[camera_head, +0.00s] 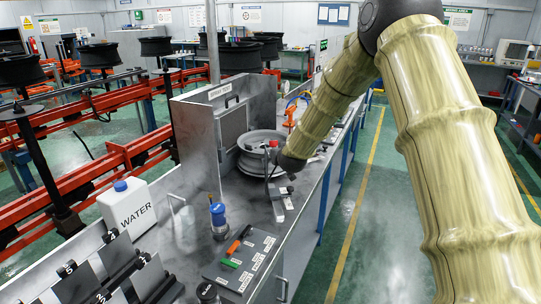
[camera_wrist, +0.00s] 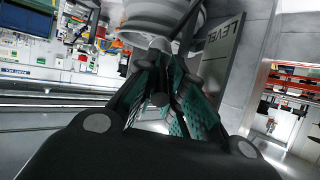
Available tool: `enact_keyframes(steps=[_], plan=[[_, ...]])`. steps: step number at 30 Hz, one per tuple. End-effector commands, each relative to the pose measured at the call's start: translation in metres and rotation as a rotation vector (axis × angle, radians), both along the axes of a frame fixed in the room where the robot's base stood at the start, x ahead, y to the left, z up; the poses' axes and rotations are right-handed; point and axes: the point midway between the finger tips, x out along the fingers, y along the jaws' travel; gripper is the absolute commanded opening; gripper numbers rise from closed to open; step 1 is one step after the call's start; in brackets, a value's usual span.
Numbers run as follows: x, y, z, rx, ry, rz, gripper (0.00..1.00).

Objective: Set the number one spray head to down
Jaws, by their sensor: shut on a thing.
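My gripper (camera_wrist: 160,75) shows in the wrist view with its green-padded fingers close together around a small grey part (camera_wrist: 160,44). It looks shut on that part, which I cannot identify for sure. In the head view my gripper (camera_head: 276,183) is small and dark at the bench's right edge, beside a grey wheel rim and above a narrow grey block (camera_head: 279,207). My arm hides part of this area. I cannot tell which item is the number one spray head, nor read its setting.
A grey wheel rim (camera_head: 258,150) lies on the bench beside a tall metal cabinet (camera_head: 198,140). A white water jug (camera_head: 129,208), a blue-capped item (camera_head: 218,216) and a labelled panel with orange and green parts (camera_head: 240,262) are nearer. The green aisle (camera_head: 375,220) is clear.

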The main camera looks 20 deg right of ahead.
Motion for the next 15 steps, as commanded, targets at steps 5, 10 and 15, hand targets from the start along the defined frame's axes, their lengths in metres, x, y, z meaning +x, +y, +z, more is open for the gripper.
enact_keyframes(steps=[5, 10, 15], plan=[[0.0010, -0.0011, 0.0015, -0.001, -0.004, -0.002, 0.20], [0.0007, -0.0005, 0.0017, -0.001, -0.004, -0.002, 0.30], [-0.0073, 0.0021, 0.0064, -0.001, -0.005, 0.000, 0.35]])
